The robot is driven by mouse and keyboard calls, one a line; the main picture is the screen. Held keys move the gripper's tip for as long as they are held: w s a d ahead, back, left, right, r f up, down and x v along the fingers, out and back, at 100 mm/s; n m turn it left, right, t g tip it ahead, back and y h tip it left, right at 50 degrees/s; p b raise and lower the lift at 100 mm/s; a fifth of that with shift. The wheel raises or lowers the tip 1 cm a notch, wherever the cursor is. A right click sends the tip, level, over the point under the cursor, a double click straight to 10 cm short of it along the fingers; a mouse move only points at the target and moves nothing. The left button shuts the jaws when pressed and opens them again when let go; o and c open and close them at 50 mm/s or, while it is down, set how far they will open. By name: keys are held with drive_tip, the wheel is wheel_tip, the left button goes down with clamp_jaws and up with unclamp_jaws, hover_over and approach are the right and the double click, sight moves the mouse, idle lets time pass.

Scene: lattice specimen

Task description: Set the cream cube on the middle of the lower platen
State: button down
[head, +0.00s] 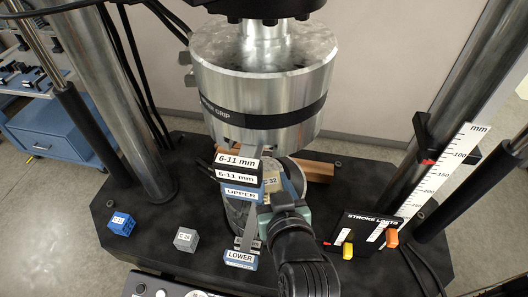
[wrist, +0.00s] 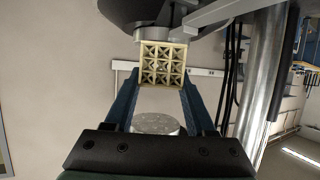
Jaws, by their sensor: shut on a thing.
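The cream cube (wrist: 162,65) is an open lattice block, seen in the wrist view between the blue fingers of my gripper (wrist: 162,80). My gripper is shut on it and holds it up, apart from the platen below. The lower platen (wrist: 157,124) is a round grey metal disc, seen below the cube and between the fingers.
The steel upper grip (head: 262,85) hangs close above. Labelled tags (head: 240,192) hang just left of my gripper. A blue cube (head: 121,223) and a grey cube (head: 187,239) sit on the black base at left. A stroke-limits panel (head: 368,229) and ruler (head: 440,170) stand at right.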

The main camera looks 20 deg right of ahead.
drive_tip(key=shift+w+d, duration=0.25)
drive_tip(key=shift+w, duration=1)
drive_tip(key=w+p, duration=0.1)
drive_tip(key=w, duration=0.1)
drive_tip(key=w+d+p, duration=0.1)
drive_tip(key=w, duration=0.1)
drive_tip(key=shift+w+r, duration=0.1)
drive_tip(key=shift+w, duration=0.05)
drive_tip(key=shift+a+f+p, duration=0.1)
drive_tip(key=shift+f+p, duration=0.2)
drive_tip(key=shift+f, duration=0.1)
drive_tip(key=shift+f, duration=0.25)
drive_tip(key=shift+c, duration=1.2)
unclamp_jaws()
drive_tip(key=shift+r, duration=0.1)
drive_tip(key=shift+s+r, duration=0.15)
drive_tip(key=shift+s, duration=0.1)
drive_tip(key=b+v, duration=0.2)
drive_tip(key=v, duration=1)
